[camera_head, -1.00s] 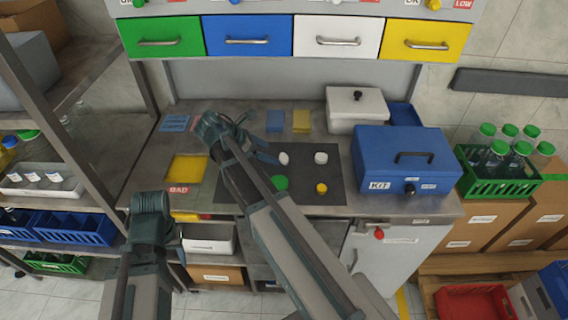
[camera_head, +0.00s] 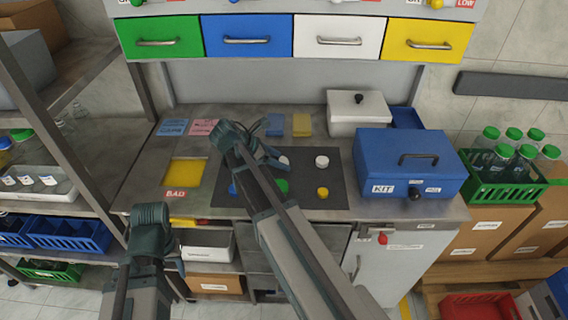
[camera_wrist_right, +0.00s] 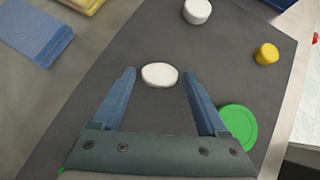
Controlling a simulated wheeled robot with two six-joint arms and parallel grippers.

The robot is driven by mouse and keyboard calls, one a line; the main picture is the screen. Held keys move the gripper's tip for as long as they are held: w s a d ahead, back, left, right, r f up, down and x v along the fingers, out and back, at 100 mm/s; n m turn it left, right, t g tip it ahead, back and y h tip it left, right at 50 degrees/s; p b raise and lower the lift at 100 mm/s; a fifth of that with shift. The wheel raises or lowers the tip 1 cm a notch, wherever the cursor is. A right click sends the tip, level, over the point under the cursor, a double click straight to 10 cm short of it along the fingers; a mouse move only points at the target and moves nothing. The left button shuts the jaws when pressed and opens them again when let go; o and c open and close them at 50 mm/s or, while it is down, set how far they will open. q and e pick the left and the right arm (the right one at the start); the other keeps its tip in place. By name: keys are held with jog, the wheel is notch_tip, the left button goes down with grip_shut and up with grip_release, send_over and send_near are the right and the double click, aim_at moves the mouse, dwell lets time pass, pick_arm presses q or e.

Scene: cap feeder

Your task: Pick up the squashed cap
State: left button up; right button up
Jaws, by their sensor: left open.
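The squashed cap is a flattened white oval (camera_wrist_right: 159,75) on the dark mat (camera_wrist_right: 110,40). In the right wrist view it lies between and level with the fingertips of my right gripper (camera_wrist_right: 159,80), which is open and empty; I cannot tell whether they touch it. In the head view this cap (camera_head: 284,160) is partly hidden by the right gripper (camera_head: 274,158). My left gripper (camera_head: 173,252) hangs low at the left, in front of the bench and away from the mat; its fingers are hardly visible.
A green lid (camera_wrist_right: 239,125) lies close to one right finger. A round white cap (camera_wrist_right: 197,11) and a yellow cap (camera_wrist_right: 266,53) lie further off. A blue cap (camera_head: 233,188) is partly hidden by my arm. A blue kit box (camera_head: 405,165) stands to the right, a yellow BAD area (camera_head: 185,172) left.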

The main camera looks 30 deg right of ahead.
jog(key=c, duration=1.1)
jog(key=shift+r, duration=0.1)
jog(key=shift+r+p, duration=0.95)
jog(key=shift+p, duration=0.1)
notch_tip(320, 180, up, 2)
jog(key=shift+r+p, duration=0.1)
jog(key=shift+p, duration=0.95)
jog(key=s+a, duration=0.3)
jog(key=s, duration=0.1)
jog(key=s+a, duration=0.3)
jog(key=s, duration=0.1)
jog(key=s+a, duration=0.3)
jog(key=s, duration=0.2)
jog(key=shift+a+r+p, duration=0.25)
jog(key=shift+r+p, duration=0.1)
jog(key=shift+p, duration=0.05)
